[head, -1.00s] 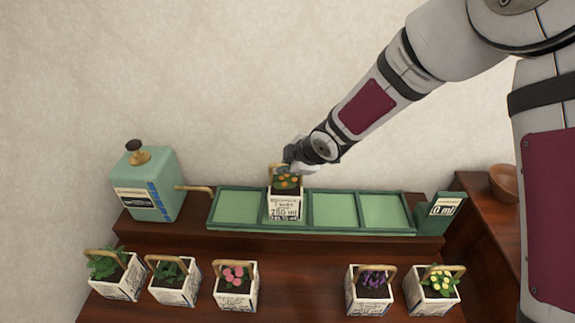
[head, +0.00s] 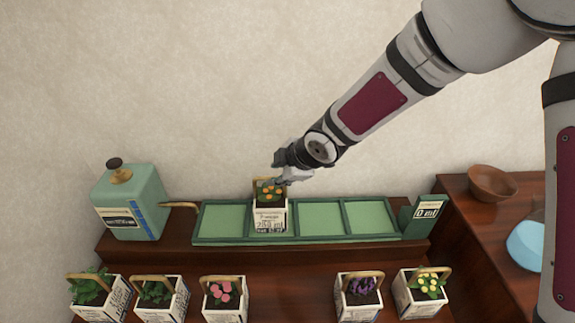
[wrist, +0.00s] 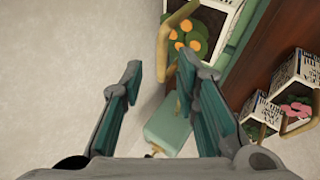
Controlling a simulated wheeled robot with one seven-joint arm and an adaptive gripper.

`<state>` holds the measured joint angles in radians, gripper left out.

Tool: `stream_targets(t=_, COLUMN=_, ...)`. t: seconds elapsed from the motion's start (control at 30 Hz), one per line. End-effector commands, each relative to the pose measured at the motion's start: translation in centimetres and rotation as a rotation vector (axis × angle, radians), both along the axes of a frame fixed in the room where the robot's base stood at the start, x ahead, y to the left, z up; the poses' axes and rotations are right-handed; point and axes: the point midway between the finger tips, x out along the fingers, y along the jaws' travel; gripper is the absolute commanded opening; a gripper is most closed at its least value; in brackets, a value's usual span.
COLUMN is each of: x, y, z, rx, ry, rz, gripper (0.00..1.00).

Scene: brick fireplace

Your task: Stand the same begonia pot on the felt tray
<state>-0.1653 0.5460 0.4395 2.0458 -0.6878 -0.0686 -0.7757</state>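The pot with orange flowers (head: 270,216), a white printed planter with a tan loop handle, stands upright in the second compartment from the left of the green felt-lined tray (head: 320,239). I take it for the begonia pot, though the frames do not name it. It also shows at the top of the wrist view (wrist: 203,18), partly cut off. My gripper (head: 279,171) is by the pot's top, on its right and back side. In the wrist view my gripper (wrist: 160,65) has its fingers spread, with nothing held between them; the handle lies beyond the fingertips.
A green canister (head: 130,203) with a spout stands left of the tray. A 0 ml marker (head: 424,213) stands at its right end. Several other flower pots (head: 224,300) line the lower front step, with a gap in the row. A brown bowl (head: 491,183) is at right.

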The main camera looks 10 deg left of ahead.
Motion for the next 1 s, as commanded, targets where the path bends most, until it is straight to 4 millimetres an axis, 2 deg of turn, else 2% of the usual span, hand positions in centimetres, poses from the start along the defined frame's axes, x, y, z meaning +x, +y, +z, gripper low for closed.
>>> stream_targets(t=0.1, x=-0.8, y=-1.2, z=1.8, rx=0.0, ry=-0.001, rz=-0.003, gripper=0.29)
stream_targets(t=0.4, x=-2.4, y=-3.0, z=4.6, rx=0.0, ry=-0.001, rz=-0.002, gripper=0.29)
stream_targets(t=0.87, x=-2.8, y=-3.5, z=5.4, rx=-0.002, ry=0.0, rz=0.001, gripper=0.29)
stream_targets(t=1.0, x=-2.7, y=-4.8, z=5.9, rx=-0.023, ry=0.002, rz=-0.045, gripper=0.29)
